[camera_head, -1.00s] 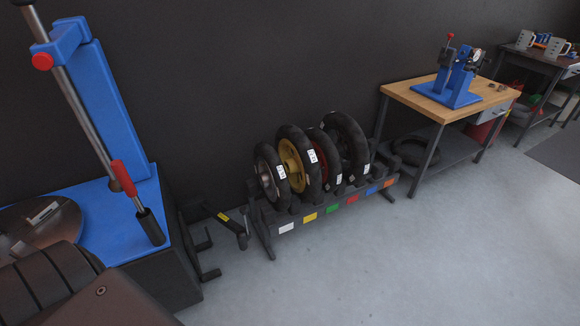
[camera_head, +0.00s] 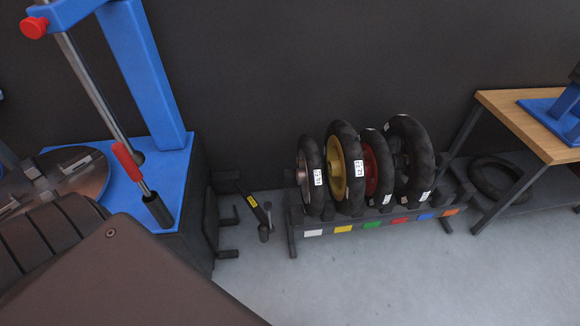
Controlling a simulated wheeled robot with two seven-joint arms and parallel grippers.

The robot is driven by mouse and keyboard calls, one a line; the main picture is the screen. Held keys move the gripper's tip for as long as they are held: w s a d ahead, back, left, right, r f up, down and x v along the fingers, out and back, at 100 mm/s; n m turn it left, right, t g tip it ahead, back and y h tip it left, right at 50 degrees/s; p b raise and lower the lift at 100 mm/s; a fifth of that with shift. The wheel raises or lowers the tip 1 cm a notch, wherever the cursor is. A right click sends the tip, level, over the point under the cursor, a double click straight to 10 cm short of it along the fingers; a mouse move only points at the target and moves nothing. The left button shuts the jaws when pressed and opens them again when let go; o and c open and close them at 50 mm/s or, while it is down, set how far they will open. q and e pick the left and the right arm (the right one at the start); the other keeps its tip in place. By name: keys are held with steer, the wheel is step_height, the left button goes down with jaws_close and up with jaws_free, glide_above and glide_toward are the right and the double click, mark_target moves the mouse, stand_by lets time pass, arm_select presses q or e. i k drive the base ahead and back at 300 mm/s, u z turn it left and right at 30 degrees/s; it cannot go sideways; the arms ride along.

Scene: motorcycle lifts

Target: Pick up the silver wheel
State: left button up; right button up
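The silver wheel (camera_head: 311,174) is the leftmost wheel on a low dark rack (camera_head: 322,222) by the wall. It stands upright, with a silver rim, a black tyre and a white label. Its slot sits above the white colour tag. A yellow-rimmed wheel (camera_head: 345,168) stands close on its right and partly overlaps it in view. Neither of my grippers shows in the head view.
A red-rimmed wheel (camera_head: 376,164) and a dark wheel (camera_head: 408,160) share the rack. A blue tyre machine (camera_head: 150,85) stands left, with a black lever (camera_head: 254,207) beside it. A wooden-topped workbench (camera_head: 520,125) stands right, a loose tyre (camera_head: 493,180) beneath. Grey floor before the rack is clear.

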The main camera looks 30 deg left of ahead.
mark_target(309, 173)
steer(key=u, duration=1.05)
steer(key=i, duration=0.95)
steer(key=u, duration=0.95)
